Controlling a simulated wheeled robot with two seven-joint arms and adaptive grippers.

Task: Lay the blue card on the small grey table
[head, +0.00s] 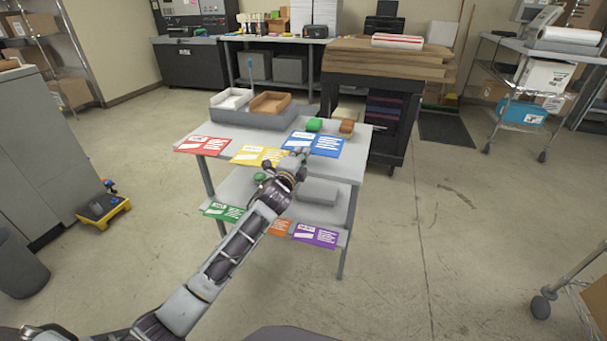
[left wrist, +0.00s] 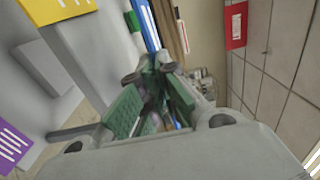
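The blue card (head: 318,145) is over the right part of the top of a grey two-level table (head: 345,172). It looks larger and higher in the picture than the cards beside it, so it appears raised off the top. My left gripper (head: 300,153) is at its near edge, with the fingers closed in on it. In the left wrist view the blue card (left wrist: 147,24) shows nearly edge-on beyond the fingertips of my left gripper (left wrist: 152,73). The exact contact is partly hidden by the fingers. My right gripper is not in view.
A red card (head: 203,145) and a yellow card (head: 256,157) lie along the tabletop's front edge. Behind are a grey tray unit (head: 270,120), a green block (head: 314,124) and a brown block (head: 346,126). Green, orange and purple cards (head: 315,235) line the lower shelf.

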